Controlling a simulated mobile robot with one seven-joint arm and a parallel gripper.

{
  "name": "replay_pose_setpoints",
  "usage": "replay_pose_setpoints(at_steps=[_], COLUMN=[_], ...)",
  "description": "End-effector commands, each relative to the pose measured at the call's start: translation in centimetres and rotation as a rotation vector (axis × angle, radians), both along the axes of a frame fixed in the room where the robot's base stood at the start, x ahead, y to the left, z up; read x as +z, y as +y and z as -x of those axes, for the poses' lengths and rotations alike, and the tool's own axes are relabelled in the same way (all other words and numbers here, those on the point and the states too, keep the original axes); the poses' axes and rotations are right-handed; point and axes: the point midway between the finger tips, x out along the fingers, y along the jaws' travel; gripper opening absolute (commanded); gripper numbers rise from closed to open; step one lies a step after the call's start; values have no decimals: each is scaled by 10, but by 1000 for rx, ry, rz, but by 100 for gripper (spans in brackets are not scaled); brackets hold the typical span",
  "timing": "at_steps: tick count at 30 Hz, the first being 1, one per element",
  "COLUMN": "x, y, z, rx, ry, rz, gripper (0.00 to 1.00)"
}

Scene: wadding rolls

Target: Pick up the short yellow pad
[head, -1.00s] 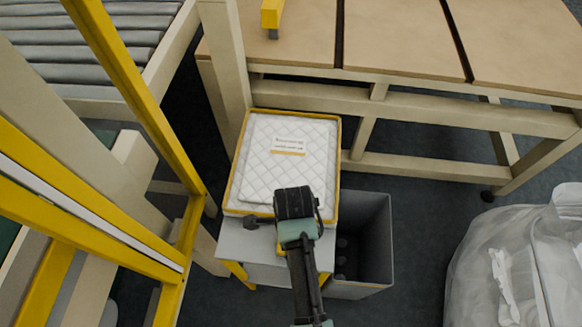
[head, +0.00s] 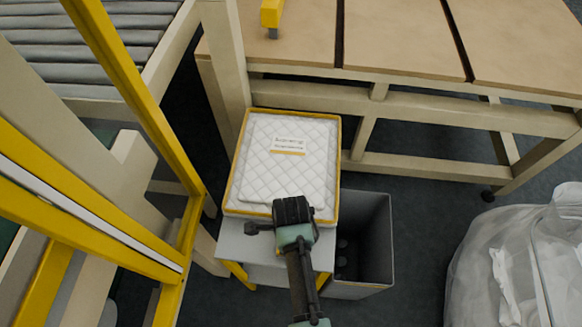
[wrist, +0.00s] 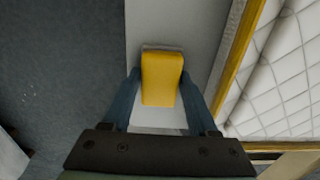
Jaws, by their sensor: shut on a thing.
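The short yellow pad (wrist: 161,88) shows in the wrist view as a small, plain yellow block. It is over the light grey top of a small stand (wrist: 165,22). My gripper (wrist: 160,74) has one blue-grey finger on each side of the pad and is shut on it. Whether the pad still touches the stand top is hard to tell. In the head view my gripper (head: 292,212) is over the front part of the stand (head: 240,243), and its own body hides the pad and the fingertips.
A white quilted pad stack with yellow edging (head: 285,165) lies just behind my gripper. An open grey bin (head: 378,235) stands to the right. A yellow frame post (head: 140,90) rises at left, a wooden-topped bench (head: 400,40) behind. A clear plastic bag (head: 520,260) sits far right.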

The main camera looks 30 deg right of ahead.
Motion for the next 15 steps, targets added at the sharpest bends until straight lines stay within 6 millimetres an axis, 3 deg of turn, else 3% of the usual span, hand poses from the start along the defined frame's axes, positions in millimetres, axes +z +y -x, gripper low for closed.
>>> replay_pose_setpoints(at_steps=[1,4,11,15], x=[0,0,2,17], y=[0,0,0,0], z=[0,0,0,-1], rx=[0,0,0,0], ry=[0,0,-1,-3], rz=[0,0,1,1], gripper=[18,3,3,3])
